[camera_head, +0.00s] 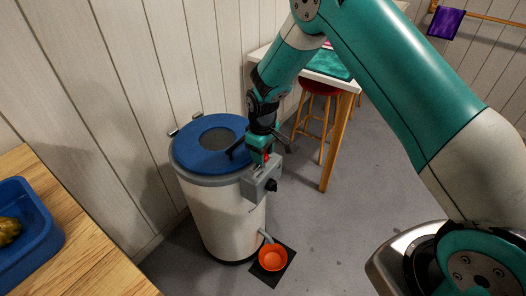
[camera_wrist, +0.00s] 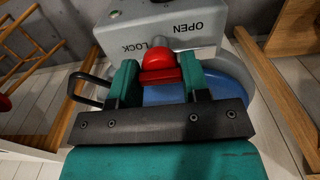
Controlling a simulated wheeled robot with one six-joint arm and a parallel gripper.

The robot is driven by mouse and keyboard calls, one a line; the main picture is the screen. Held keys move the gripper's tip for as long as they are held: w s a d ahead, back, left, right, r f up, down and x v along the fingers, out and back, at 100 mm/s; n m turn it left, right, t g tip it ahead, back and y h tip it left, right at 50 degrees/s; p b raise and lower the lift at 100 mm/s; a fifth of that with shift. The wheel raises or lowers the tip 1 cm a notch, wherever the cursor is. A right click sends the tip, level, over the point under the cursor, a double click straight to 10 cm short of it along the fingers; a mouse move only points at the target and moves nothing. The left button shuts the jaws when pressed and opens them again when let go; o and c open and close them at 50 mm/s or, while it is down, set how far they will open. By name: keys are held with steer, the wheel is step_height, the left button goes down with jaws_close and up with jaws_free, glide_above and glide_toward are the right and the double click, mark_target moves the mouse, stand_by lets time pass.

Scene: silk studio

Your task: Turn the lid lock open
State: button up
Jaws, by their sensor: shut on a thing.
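A white drum (camera_head: 222,218) with a blue lid (camera_head: 193,150) stands against the wall. A grey lock box (camera_head: 258,181) is on its right side. In the wrist view the lock box (camera_wrist: 150,28) bears the words OPEN and LOCK, upside down. A red knob (camera_wrist: 158,62) sits below the word LOCK. My gripper (camera_wrist: 160,76) is shut on the red knob, one teal finger on each side. In the head view my gripper (camera_head: 262,155) is over the lock box and hides most of the knob.
An orange bowl (camera_head: 272,258) sits on a dark mat below the drum's spout. A blue tray (camera_head: 28,225) is on the wooden table at left. A red stool (camera_head: 319,88) and a white table (camera_head: 327,76) stand behind.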

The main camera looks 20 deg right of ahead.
steer(key=shift+w, duration=0.1)
steer(key=o, duration=0.9)
steer(key=shift+r, duration=0.15)
step_height(320, 180, up, 17)
steer(key=shift+r, duration=0.1)
steer(key=s+a+r+y+p, duration=0.25)
steer(key=s+r+p, duration=0.25)
steer(key=s+r, duration=0.9)
steer(key=shift+y, duration=0.85)
steer(key=s+r, duration=0.1)
steer(key=s, duration=0.4)
steer(key=s+a+r+p, duration=0.1)
steer(key=s+r, duration=0.1)
steer(key=s, duration=0.4)
steer(key=s+a+r+p, duration=0.1)
steer(key=s, duration=0.5)
steer(key=shift+r, duration=0.2)
